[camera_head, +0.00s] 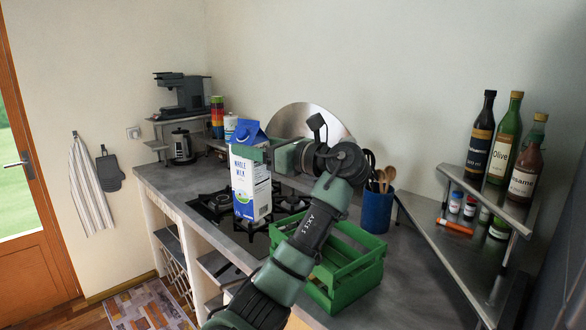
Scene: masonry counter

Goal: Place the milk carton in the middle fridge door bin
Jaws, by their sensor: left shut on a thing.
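The milk carton (246,188) is blue and white with a blue gabled top. It is upright, in front of the gas hob in the picture. I cannot tell whether its base touches the hob or hangs above it. My left gripper (259,154) is shut on the upper part of the carton, coming from its right side. Its fingers hide a band of the carton below the top. My right gripper does not show. No fridge and no door bin show in this view.
A green crate (350,283) stands on the grey counter (415,290) behind my arm. A blue utensil pot (376,212) stands beyond it. Bottles and jars fill a metal shelf (462,167) at the right. A coffee machine (183,94) and kettle (181,147) are at the back left.

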